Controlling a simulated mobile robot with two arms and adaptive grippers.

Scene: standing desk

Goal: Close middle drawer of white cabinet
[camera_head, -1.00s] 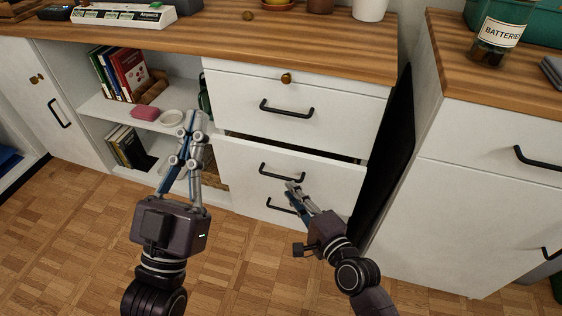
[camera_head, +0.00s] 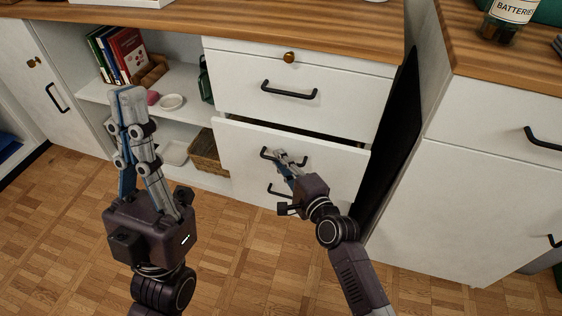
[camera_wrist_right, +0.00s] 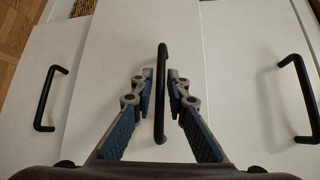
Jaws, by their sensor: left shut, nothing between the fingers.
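The white cabinet (camera_head: 222,60) has several drawers with black handles. Its middle drawer (camera_head: 240,155) stands partly pulled out, with a dark gap above its front. My right gripper (camera_head: 282,160) is at the middle drawer's black handle. In the right wrist view, the fingers (camera_wrist_right: 160,88) are open, one on each side of the handle (camera_wrist_right: 161,125), with slight gaps showing. Whether they touch it is unclear. My left gripper (camera_head: 128,95) is shut and empty, raised in front of the open shelves to the left.
The open shelves hold books (camera_head: 125,55), a white dish (camera_head: 172,101) and a wicker basket (camera_head: 206,152). A dark panel (camera_head: 392,140) stands in the gap between this cabinet and the right one (camera_head: 460,190). Wooden floor (camera_head: 240,270) lies in front.

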